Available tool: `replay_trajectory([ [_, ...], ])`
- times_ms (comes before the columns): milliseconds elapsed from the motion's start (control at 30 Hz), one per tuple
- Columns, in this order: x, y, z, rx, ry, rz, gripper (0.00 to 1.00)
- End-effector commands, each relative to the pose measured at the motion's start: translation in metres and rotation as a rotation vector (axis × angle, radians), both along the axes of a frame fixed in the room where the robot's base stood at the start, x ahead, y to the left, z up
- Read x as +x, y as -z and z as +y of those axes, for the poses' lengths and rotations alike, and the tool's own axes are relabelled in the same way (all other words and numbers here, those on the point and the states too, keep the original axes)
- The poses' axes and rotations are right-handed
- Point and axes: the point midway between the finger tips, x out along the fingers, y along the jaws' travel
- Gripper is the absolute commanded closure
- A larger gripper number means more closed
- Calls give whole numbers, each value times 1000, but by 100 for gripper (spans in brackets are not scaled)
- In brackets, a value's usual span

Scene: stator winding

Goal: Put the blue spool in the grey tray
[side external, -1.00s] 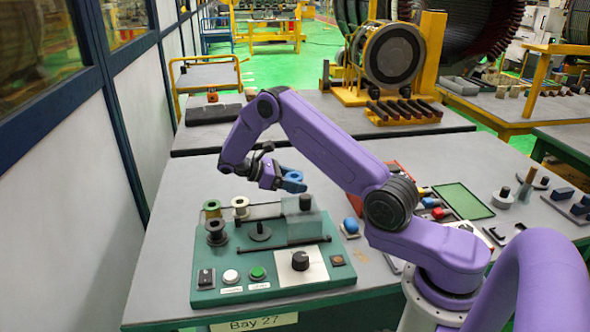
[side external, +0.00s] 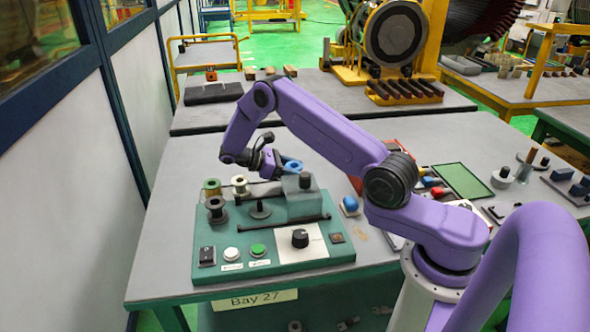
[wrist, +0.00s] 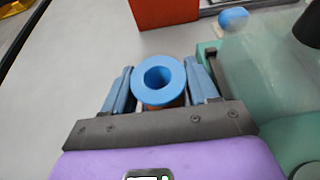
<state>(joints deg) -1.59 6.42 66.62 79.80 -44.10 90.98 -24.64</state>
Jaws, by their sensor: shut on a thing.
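My gripper (wrist: 158,88) is shut on the blue spool (wrist: 158,80), a ring-shaped piece with an open centre, seen end-on between the blue-grey fingers. In the side view the gripper (side external: 288,164) is in the air at the back of the green winding panel (side external: 222,268), by its raised grey-green block. The spool is hard to separate from the blue fingers there. I cannot clearly make out which thing is the grey tray in either view.
Several spools (side external: 240,184) stand on the panel's left side. A blue-topped piece (side external: 350,204) sits to the panel's right, and it shows in the wrist view (wrist: 233,18). A red box (wrist: 165,12) stands ahead. The grey tabletop left of the panel is clear.

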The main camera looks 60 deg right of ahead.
Motion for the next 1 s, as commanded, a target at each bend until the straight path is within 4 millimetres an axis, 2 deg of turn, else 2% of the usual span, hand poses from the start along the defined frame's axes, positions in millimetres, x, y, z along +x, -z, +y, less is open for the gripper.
replay_trajectory([
  [600, 0, 14, 0, 1, 0, 1, 72],
  [1000, 0, 15, 0, 0, 0, 0, 72],
])
